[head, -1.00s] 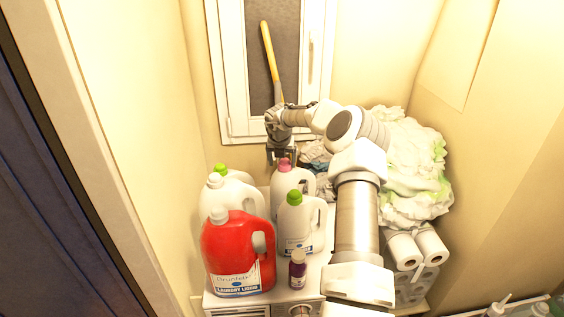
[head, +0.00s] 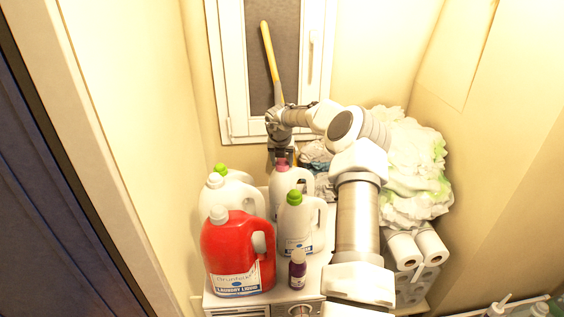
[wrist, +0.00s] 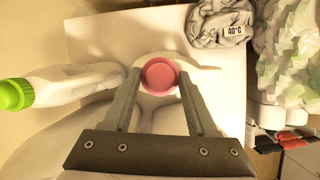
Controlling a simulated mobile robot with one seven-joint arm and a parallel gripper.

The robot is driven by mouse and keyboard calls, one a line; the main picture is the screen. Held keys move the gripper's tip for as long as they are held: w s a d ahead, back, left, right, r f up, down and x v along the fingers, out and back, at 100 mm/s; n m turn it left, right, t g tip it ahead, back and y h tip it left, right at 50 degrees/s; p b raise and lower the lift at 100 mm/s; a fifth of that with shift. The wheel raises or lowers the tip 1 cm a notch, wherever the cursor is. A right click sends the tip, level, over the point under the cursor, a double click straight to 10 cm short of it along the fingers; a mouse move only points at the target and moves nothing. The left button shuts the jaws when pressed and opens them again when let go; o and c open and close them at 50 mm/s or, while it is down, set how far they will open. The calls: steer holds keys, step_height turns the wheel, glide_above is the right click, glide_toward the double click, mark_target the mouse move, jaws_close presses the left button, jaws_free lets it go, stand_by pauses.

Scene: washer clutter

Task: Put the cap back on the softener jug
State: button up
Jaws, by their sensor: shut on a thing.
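The pink cap (head: 282,163) is at the top of a white jug (head: 285,184) at the back of the jug group. My gripper (head: 281,155) is above this jug, pointing down, with its fingers at the cap. In the wrist view, the pink cap (wrist: 160,75) sits between the two fingertips (wrist: 158,80), which are shut on it. The white jug's body (wrist: 155,110) shows below the cap. The cap hides the jug's mouth, so I cannot tell whether it is seated or just above.
A white jug with a green cap (head: 295,222), a red detergent jug (head: 225,250) and more white jugs (head: 217,190) stand close by. A small purple bottle (head: 297,270) is in front. A laundry pile (head: 410,170) and paper rolls (head: 430,246) are at right. A yellow handle (head: 270,55) leans behind.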

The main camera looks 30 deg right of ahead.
steer(key=shift+a+f, duration=0.1)
steer(key=shift+a, duration=0.05)
steer(key=m+g, duration=0.1)
steer(key=m, duration=0.1)
steer(key=m+h, duration=0.1)
steer(key=m, duration=0.2)
steer(key=shift+f+g, duration=0.1)
steer(key=shift+g, duration=0.3)
steer(key=m+g, duration=0.1)
steer(key=m, duration=0.4)
steer(key=shift+g+h, duration=0.3)
steer(key=shift+g, duration=0.1)
steer(key=o, duration=1.5)
steer(key=shift+c, duration=0.2)
steer(key=shift+c, duration=0.8)
